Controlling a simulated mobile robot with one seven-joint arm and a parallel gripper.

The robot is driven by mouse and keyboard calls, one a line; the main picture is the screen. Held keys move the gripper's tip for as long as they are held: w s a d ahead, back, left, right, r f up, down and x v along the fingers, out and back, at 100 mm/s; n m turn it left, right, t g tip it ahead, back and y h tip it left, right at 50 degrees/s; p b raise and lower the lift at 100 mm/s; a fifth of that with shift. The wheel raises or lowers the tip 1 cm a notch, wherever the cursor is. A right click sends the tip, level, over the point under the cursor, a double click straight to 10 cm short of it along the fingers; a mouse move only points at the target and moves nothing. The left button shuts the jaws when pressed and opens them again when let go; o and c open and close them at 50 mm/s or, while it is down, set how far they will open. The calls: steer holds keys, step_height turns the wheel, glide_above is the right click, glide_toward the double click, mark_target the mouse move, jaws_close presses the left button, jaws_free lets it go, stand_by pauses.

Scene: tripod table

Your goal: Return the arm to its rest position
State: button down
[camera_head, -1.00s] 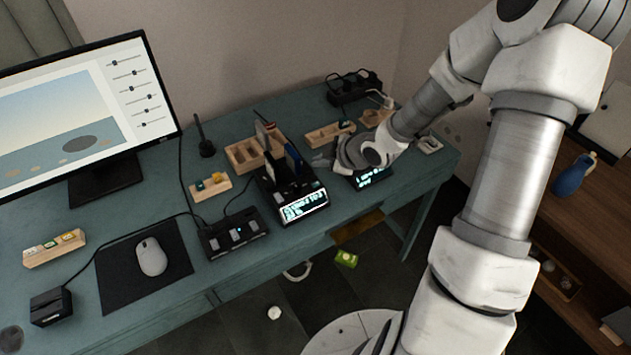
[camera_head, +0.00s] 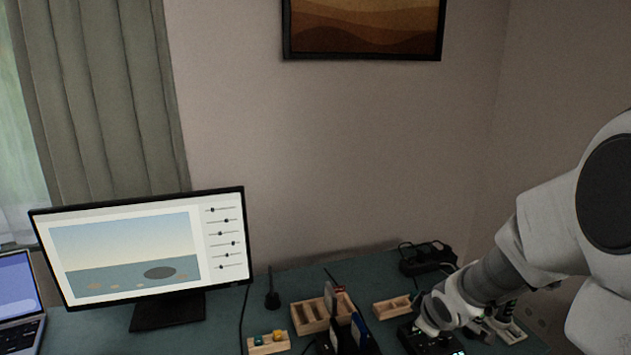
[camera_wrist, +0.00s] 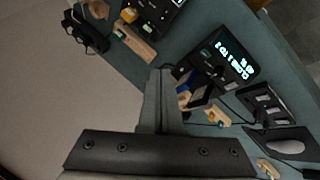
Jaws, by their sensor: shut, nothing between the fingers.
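My arm enters from the right edge in the head view, and its white wrist (camera_head: 452,303) hangs low over the right part of the desk. In the wrist view my gripper (camera_wrist: 158,72) is shut, with its grey fingers together and nothing between them. The fingers point over the desk (camera_wrist: 205,25), close in the picture to a small group of upright cards or blocks (camera_wrist: 190,95). I cannot tell whether they touch anything. The fingertips are not clear in the head view.
A monitor (camera_head: 125,250) stands left, beside a laptop (camera_head: 18,305). Wooden trays (camera_head: 312,313) (camera_head: 391,307) and a power strip (camera_head: 428,258) are near the wrist. A black device with a lit display (camera_wrist: 228,57) is close to the gripper. The wall above the desk is clear up to a picture (camera_head: 363,28).

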steer(key=s+r+m+h, duration=0.2)
steer(key=s+r+m, duration=0.25)
steer(key=r, duration=0.45)
steer(key=s+a+r+m+y+p, duration=0.1)
steer(key=s+a+r+m, duration=0.1)
steer(key=s, duration=0.7)
steer(key=s+a+r+m+g+y+p, duration=0.1)
steer(key=s+a+r+m, duration=0.2)
steer(key=s+r, duration=0.3)
steer(key=s+a, duration=0.1)
steer(key=s, duration=0.3)
steer(key=shift+a+r+g+y, duration=0.2)
steer(key=shift+a+g+y, duration=0.1)
steer(key=shift+a, duration=0.05)
